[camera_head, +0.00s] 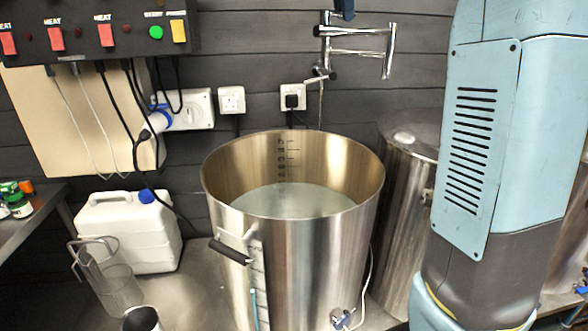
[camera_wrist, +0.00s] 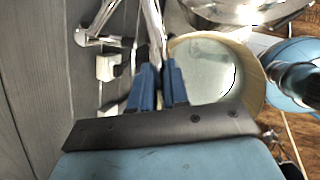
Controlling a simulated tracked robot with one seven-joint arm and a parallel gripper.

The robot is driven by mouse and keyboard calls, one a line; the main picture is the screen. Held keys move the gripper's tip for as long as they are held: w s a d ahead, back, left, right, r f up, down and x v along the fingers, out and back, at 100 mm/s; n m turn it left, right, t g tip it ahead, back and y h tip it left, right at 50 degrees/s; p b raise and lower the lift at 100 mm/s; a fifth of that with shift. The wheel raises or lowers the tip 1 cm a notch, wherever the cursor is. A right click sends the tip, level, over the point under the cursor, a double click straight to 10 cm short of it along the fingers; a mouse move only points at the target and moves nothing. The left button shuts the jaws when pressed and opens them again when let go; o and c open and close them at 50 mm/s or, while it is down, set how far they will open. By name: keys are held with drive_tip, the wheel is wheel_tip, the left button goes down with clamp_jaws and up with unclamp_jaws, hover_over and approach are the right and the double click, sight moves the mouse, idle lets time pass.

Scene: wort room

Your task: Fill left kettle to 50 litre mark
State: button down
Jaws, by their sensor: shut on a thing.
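The left kettle (camera_head: 222,250) is a tall open steel pot in the middle of the head view, with pale liquid (camera_head: 290,201) inside. Dark level marks (camera_head: 282,157) run down its inner back wall; their numbers are too small to read. A chrome swing tap (camera_head: 357,52) is on the wall above, and a thin stream seems to fall from its outlet into the kettle. My gripper (camera_wrist: 158,72) has its blue fingers shut on a chrome part of the tap (camera_wrist: 153,30) in the wrist view. Only a dark tip of it shows at the head view's top edge.
A lidded steel kettle (camera_head: 405,190) stands close on the right, partly behind my arm. A white jerrycan (camera_head: 125,232) and a clear jug (camera_head: 115,287) stand left. A control box (camera_head: 95,32) and sockets (camera_head: 231,99) are on the wall, with cables hanging down.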

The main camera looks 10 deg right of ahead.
drive_tip(key=shift+w+a+n, duration=0.1)
drive_tip(key=shift+w+n, duration=0.2)
drive_tip(key=shift+n, duration=0.4)
drive_tip(key=c, duration=1)
unclamp_jaws()
drive_tip(key=shift+r, duration=0.1)
drive_tip(key=v, duration=1.2)
drive_tip(key=s+d+f+m+t+y, duration=0.1)
drive_tip(key=s+f+m, duration=1)
drive_tip(key=s+f, duration=0.4)
drive_tip(key=s+d+f+m+t+y, duration=0.1)
drive_tip(key=s+f+m+y, duration=0.1)
drive_tip(key=s+f+m, duration=1)
wheel_tip(320, 180, down, 10)
drive_tip(key=s, duration=0.3)
drive_tip(key=shift+d, duration=0.25)
